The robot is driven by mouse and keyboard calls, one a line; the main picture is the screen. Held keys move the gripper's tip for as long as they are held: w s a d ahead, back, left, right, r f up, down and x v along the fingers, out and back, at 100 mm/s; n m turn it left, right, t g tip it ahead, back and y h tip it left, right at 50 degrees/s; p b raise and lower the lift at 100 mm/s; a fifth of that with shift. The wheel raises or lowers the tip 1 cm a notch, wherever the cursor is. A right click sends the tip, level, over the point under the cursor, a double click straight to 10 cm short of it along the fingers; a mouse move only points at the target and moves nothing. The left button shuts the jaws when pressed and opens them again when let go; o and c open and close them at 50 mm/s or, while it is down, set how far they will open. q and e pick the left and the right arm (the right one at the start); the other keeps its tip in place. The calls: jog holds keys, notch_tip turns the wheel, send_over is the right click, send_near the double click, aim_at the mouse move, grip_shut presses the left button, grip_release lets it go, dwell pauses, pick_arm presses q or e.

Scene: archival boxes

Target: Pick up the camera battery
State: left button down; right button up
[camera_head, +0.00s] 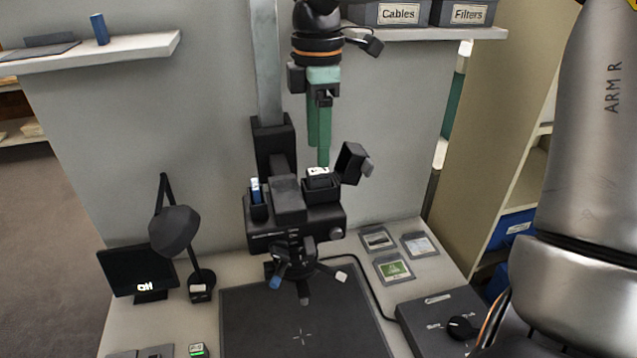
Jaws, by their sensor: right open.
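A small block with a white top (318,173), which looks like the camera battery, sits in an open black compartment on the right side of the black camera rig (290,208). Its lower part is hidden by the compartment walls. A black flap (352,162) stands open just right of it. My right gripper (320,150) comes down from the top with its green fingers pointing down, directly above the block in the picture. It is open with nothing between its fingers. The gap to the block is hard to judge. My left gripper is not in view.
A grey column (268,70) stands behind the rig. A desk lamp (175,230) and a small screen (140,272) are at left. Flat cards (393,268) and a control box (445,322) are at right. Shelves (90,54) flank the column. The dark mat (300,330) is clear in front.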

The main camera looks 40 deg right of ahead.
aim_at(318, 170)
notch_tip(318, 170, down, 4)
jog(key=shift+s+f, duration=0.1)
jog(key=shift+f, duration=0.05)
jog(key=shift+c, duration=0.2)
grip_shut()
dwell(0.4)
